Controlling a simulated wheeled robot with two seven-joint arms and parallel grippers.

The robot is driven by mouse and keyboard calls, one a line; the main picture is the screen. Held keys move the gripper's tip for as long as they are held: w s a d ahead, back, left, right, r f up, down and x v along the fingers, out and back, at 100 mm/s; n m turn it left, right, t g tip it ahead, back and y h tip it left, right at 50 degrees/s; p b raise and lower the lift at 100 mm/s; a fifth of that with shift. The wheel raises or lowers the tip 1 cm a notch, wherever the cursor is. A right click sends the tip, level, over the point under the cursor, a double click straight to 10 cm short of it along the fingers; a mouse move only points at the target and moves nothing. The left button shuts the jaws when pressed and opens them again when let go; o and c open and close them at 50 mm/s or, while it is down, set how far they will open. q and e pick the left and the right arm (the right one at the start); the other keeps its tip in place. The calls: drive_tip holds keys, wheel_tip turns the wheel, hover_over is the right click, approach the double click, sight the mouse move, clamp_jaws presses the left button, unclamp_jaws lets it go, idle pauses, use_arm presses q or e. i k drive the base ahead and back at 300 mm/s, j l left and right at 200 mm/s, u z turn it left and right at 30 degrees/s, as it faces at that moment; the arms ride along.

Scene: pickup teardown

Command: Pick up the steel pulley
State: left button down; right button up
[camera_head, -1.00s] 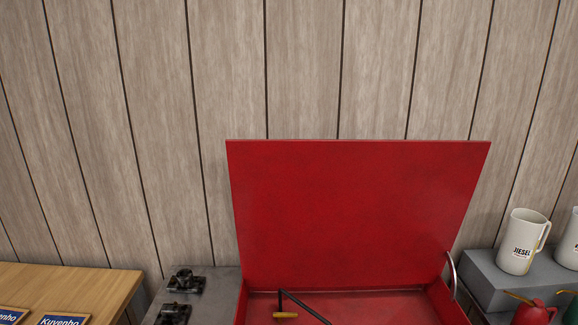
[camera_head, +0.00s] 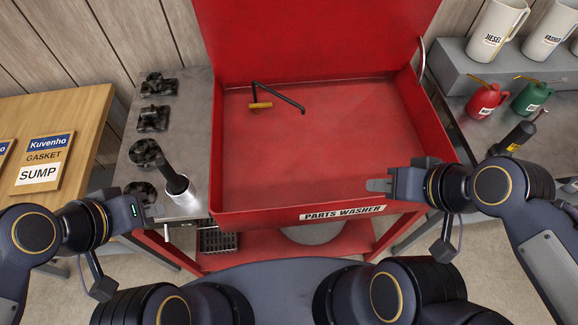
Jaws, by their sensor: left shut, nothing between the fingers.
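I cannot make out a steel pulley for certain in this view. Several dark, lobed metal parts, such as one near the back (camera_head: 158,85) and one nearer the front (camera_head: 147,153), stand in a row on the grey metal bench (camera_head: 188,120) at the left. My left gripper (camera_head: 158,211) is shut and empty at the front edge of that bench, beside a pale cylinder with a black grip (camera_head: 180,190). My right gripper (camera_head: 378,185) is over the right front part of the red washer basin; its finger gap does not show clearly.
The open red parts washer (camera_head: 310,165) fills the middle, its lid up, with a black spout inside. A wooden table (camera_head: 80,110) with gasket boxes is at the left. Red (camera_head: 484,101) and green (camera_head: 532,97) oil cans and white jugs stand at the right.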

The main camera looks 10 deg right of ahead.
sight(143, 153)
drive_tip(key=j+u, duration=0.15)
drive_tip(key=u, duration=0.2)
drive_tip(key=j+u, duration=0.1)
drive_tip(key=u, duration=0.2)
drive_tip(key=j+u, duration=0.15)
drive_tip(key=u, duration=0.2)
